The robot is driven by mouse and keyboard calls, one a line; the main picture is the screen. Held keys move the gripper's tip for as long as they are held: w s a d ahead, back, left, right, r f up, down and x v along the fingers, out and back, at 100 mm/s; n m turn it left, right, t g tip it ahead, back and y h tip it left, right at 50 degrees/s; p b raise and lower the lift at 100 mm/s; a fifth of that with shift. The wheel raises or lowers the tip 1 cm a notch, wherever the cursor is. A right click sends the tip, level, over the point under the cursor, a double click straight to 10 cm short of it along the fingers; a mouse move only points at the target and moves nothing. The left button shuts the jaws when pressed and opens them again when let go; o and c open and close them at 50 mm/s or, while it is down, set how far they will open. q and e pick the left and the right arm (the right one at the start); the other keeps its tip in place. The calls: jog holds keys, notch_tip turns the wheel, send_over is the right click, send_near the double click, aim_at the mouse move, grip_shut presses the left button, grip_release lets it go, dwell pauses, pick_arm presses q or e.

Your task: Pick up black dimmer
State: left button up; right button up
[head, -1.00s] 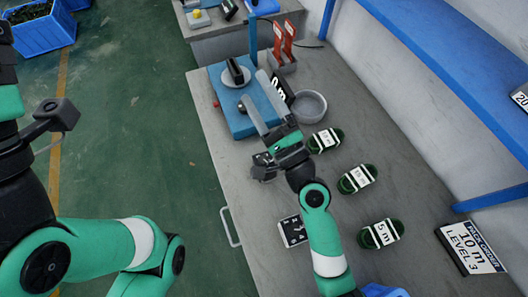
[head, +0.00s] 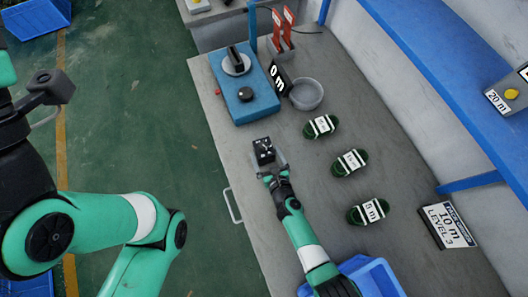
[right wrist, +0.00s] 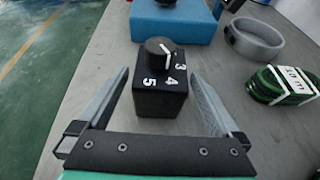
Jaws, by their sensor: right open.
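The black dimmer (head: 264,148) is a small black box with a round knob, standing upright on the grey table. In the right wrist view the dimmer (right wrist: 160,98) shows its white numbers and a white line on the knob. My right gripper (head: 266,160) is open at the dimmer. In the right wrist view the fingers of the right gripper (right wrist: 158,76) stand on either side of the box, with visible gaps, so it is not clamped. Part of my left arm shows at the left, but its fingers are not in view.
Several green cable coils (head: 349,162) lie to the right. A blue bin (head: 375,275) is at the front. The table's left edge is close.

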jog(key=b+x, duration=0.1)
jog(key=x, duration=0.2)
jog(key=shift+f+b, duration=0.15)
jog(key=shift+b, duration=0.15)
jog(key=shift+w, duration=0.15)
pick_arm(q)
notch_tip(320, 180, down, 3)
jog(key=shift+r, duration=0.2)
pick_arm(e)
jog(key=c, duration=1.3)
jog(key=shift+o, duration=0.2)
jog(key=shift+r, duration=0.25)
